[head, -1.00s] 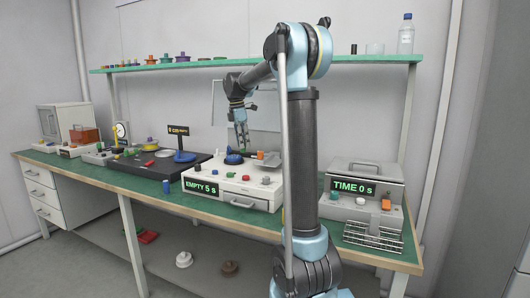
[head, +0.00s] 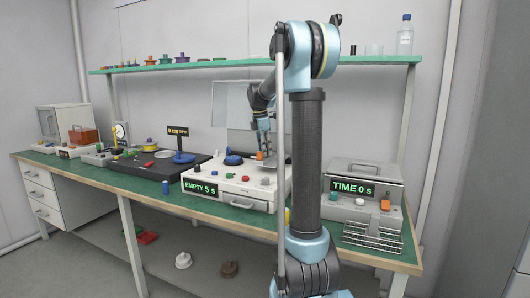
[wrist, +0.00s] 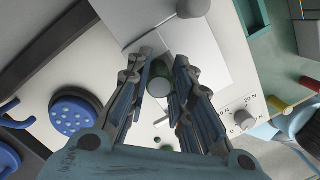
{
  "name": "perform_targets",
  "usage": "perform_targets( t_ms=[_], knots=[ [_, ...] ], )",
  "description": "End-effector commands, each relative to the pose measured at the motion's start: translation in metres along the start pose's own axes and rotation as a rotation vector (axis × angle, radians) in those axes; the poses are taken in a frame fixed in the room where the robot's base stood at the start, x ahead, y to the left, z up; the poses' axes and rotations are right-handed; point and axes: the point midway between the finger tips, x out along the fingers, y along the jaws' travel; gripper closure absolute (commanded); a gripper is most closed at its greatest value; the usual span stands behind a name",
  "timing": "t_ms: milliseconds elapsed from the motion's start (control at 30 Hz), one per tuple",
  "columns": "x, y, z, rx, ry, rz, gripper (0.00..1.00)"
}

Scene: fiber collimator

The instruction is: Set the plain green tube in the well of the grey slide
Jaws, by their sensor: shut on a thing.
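My gripper (wrist: 160,88) is shut on the plain green tube (wrist: 160,72), which stands between the two fingers in the wrist view with its round end towards the camera. In the head view my gripper (head: 264,152) points down over the right part of the white machine (head: 225,190); the tube is too small to make out there. The grey slide (wrist: 200,45) appears as a pale flat plate just beyond and under the fingers. Its well is not visible, and I cannot tell whether the tube touches the slide.
The white machine carries a blue perforated disc (wrist: 75,115) to the left and a force knob (wrist: 243,115) to the right of my fingers. Its display reads "EMPTY 5 s". A grey box with a "TIME 0 s" display (head: 352,188) stands to the right on the green bench.

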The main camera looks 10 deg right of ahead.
Motion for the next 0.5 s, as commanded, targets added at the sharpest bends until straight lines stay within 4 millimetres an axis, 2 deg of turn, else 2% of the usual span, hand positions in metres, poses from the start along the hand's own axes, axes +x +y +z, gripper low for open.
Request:
perform_targets(
  t_ms=[300, 333, 367, 400, 500],
  knots=[
    [0.0022, 0.0, -0.0007, 0.0, 0.0, 0.0, 1.0],
    [0.0019, 0.0, -0.0007, 0.0, 0.0, 0.0, 0.73],
    [0.0018, 0.0, -0.0007, 0.0, 0.0, 0.0, 0.66],
    [0.0017, 0.0, -0.0007, 0.0, 0.0, 0.0, 0.59],
    [0.0017, 0.0, -0.0008, 0.0, 0.0, 0.0, 0.59]
  ],
)
